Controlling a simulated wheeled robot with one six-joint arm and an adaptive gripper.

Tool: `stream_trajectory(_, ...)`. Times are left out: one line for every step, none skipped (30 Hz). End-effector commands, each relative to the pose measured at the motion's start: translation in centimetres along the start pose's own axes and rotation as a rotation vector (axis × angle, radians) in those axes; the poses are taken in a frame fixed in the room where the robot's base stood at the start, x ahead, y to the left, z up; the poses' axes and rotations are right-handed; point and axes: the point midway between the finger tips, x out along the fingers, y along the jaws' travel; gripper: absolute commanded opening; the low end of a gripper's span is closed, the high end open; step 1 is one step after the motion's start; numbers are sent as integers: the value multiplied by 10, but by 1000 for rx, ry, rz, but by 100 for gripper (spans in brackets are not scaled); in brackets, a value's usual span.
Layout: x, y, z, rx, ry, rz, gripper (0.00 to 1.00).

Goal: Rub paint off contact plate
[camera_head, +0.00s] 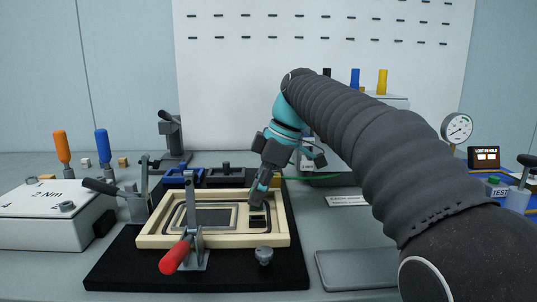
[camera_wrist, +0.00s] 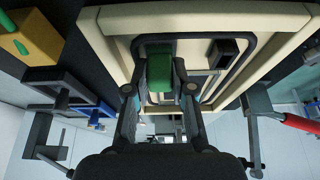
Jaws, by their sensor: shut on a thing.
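My gripper (camera_head: 260,200) points down over the right part of a cream panel frame (camera_head: 160,241). In the wrist view my gripper (camera_wrist: 160,90) is shut on a green block (camera_wrist: 160,68), which lies between its two fingers. The block's underside is hidden, so I cannot tell whether it touches the panel. A small dark patch (camera_head: 257,221) shows inside the frame just below the fingertips. I cannot tell whether this is the contact plate, or see paint on it. A dark rectangular window (camera_head: 208,217) lies left of my gripper. The frame also shows in the wrist view (camera_wrist: 200,17).
The frame lies on a black mat (camera_head: 120,272), with a red-handled clamp (camera_head: 176,257) at its front and a black-handled clamp (camera_head: 100,187) at its left. Blue and dark holders (camera_head: 184,177) stand behind. A grey tray (camera_head: 352,269) lies at right.

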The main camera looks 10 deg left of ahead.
Motion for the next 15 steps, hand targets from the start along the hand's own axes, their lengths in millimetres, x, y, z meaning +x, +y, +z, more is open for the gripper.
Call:
stream_trajectory(0,-1,4,-1,-1,-3,0)
stream_trajectory(-1,-2,5,-3,-1,-3,0)
stream_trajectory(-2,-3,8,-3,-1,-3,0)
stream_trajectory(-3,-4,10,-3,-1,-3,0)
stream_trajectory(-4,-4,12,-4,-1,-3,0)
stream_trajectory(-5,-5,15,-4,-1,-4,0)
stream_trajectory(-11,-5,13,-6,-1,-4,0)
stream_trajectory(-13,-5,12,-5,-1,-5,0)
stream_trajectory(-22,-4,8,-6,-1,-1,0)
stream_trajectory(-30,-4,6,-5,-1,0,0)
stream_trajectory(-34,-4,4,-3,-1,0,0)
stream_trajectory(-36,-4,4,-1,-1,-1,0)
stream_trajectory(-39,-4,4,0,-1,-1,0)
stream_trajectory(-42,-4,3,1,-1,-1,0)
stream_trajectory(-43,-3,3,1,-1,0,0)
